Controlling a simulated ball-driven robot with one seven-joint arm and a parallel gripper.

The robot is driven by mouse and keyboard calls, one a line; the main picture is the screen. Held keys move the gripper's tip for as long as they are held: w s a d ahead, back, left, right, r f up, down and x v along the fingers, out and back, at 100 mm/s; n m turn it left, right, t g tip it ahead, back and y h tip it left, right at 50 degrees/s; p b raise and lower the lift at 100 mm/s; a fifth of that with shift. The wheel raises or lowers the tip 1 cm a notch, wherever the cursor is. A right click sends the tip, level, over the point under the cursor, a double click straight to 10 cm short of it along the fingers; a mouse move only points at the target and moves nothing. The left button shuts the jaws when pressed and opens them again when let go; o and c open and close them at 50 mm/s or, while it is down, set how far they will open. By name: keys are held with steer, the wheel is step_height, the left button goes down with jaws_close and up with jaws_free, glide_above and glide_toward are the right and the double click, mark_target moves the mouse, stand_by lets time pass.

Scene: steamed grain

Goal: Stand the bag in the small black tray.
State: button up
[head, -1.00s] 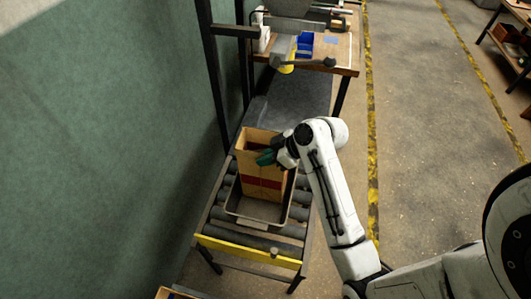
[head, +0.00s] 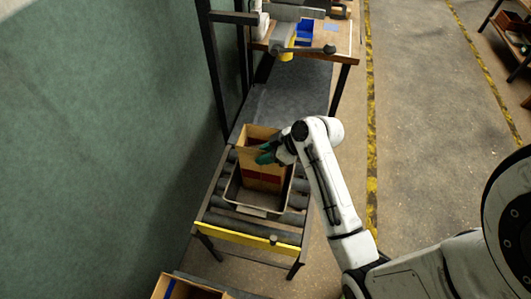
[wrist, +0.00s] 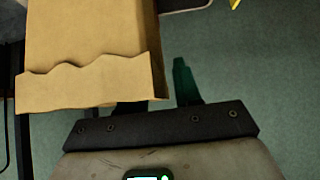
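The bag (head: 261,176) is a tall brown paper bag with a dark red band low on its front. It stands about upright inside the tray (head: 236,201), with its base hidden behind the tray's front wall. My gripper (head: 269,156) has green fingers at the bag's upper right part. In the wrist view the bag (wrist: 90,45) fills the upper left, with its wavy top edge towards me. One green finger of my gripper (wrist: 163,95) shows right of the bag's side, with a gap; the other is mostly hidden by the bag. The fingers look spread.
The tray sits on a roller conveyor (head: 221,217) with a yellow front bar (head: 246,233). A green wall is at the left. An open cardboard box (head: 185,289) is at the bottom. A workbench with a blue bin (head: 305,32) stands behind.

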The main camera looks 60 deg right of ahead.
steer(key=v, duration=1.2)
steer(key=s+a+f+m+g+h, duration=0.1)
steer(key=s+a+f+m+g, duration=0.1)
steer(key=s+a+f, duration=0.3)
steer(key=s+a+f+m+g+h, duration=0.2)
steer(key=s+a+f+g, duration=0.2)
steer(key=a, duration=0.6)
steer(key=shift+s+f+m+g+b, duration=0.3)
steer(key=shift+s+f+g+b, duration=0.15)
steer(key=shift+g, duration=0.25)
